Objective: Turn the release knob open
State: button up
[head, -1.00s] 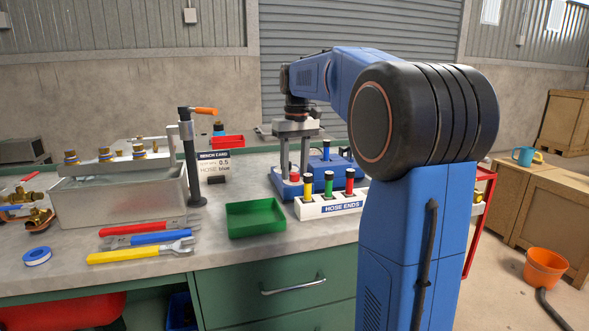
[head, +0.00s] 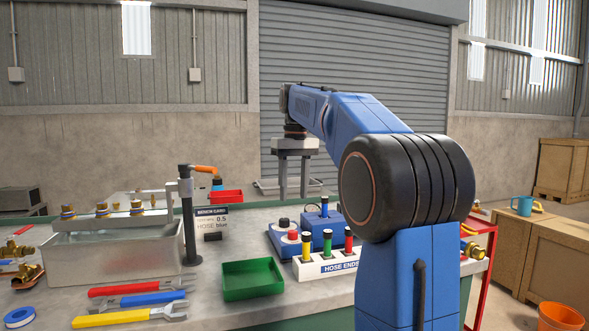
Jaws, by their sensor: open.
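A low blue fixture (head: 279,240) stands on the bench. On it are a dark round knob (head: 283,223) and a small red part (head: 292,235); which way the knob is turned is too small to tell. My gripper (head: 294,196) hangs above the fixture, fingers pointing down and spread apart. It is empty and clear of the knob.
A white HOSE ENDS rack (head: 327,268) holds yellow, green and red pieces in front. A green tray (head: 252,280), wrenches (head: 140,300), a metal tank (head: 115,250) and an orange-handled post (head: 188,215) stand left.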

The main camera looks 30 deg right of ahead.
notch_tip(320, 180, up, 6)
jog(key=shift+r, duration=0.2)
jog(key=shift+d, duration=0.1)
dwell(0.5)
